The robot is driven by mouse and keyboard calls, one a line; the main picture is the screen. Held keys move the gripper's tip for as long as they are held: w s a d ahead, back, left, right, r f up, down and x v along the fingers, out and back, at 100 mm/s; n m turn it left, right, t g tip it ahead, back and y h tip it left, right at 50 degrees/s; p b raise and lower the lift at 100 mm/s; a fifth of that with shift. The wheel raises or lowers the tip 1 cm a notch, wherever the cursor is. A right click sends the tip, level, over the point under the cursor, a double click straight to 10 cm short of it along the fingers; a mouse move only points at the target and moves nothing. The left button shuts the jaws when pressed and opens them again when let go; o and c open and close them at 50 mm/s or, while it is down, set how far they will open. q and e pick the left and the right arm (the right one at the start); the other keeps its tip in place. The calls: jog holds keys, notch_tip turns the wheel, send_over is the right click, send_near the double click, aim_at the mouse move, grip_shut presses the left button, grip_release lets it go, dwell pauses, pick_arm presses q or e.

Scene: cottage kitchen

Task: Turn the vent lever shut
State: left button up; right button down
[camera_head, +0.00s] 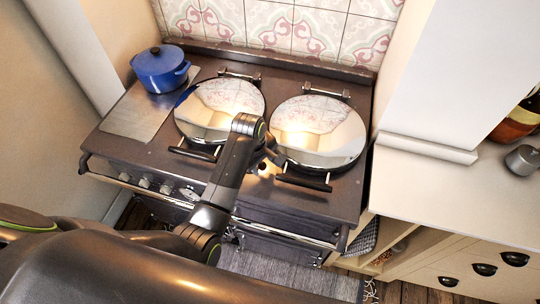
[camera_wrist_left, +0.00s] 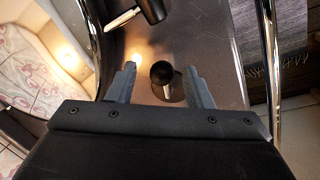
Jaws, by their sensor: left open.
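In the left wrist view a small dark round knob (camera_wrist_left: 162,74) stands on the dark stove top, and it appears to be the end of the vent lever. My left gripper (camera_wrist_left: 160,82) is open, with one finger on each side of the knob in the wrist view and visible gaps. I cannot tell how far above the top the fingertips are. In the head view my left gripper (camera_head: 270,150) is partly hidden behind its arm. My right gripper is not in view.
The left chrome lid (camera_head: 220,105) and right chrome lid (camera_head: 318,132) are closed, with bar handles at their front edges. A blue pot (camera_head: 161,69) stands at the back left. A chrome rail (camera_head: 290,233) runs along the stove front. A white counter (camera_head: 450,200) lies to the right.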

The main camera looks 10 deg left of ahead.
pick_arm(q)
jog(key=shift+f, duration=0.4)
jog(key=shift+s+r, duration=0.1)
jog(key=shift+s, duration=0.05)
jog(key=shift+c, duration=0.5)
jog(key=c, duration=0.9)
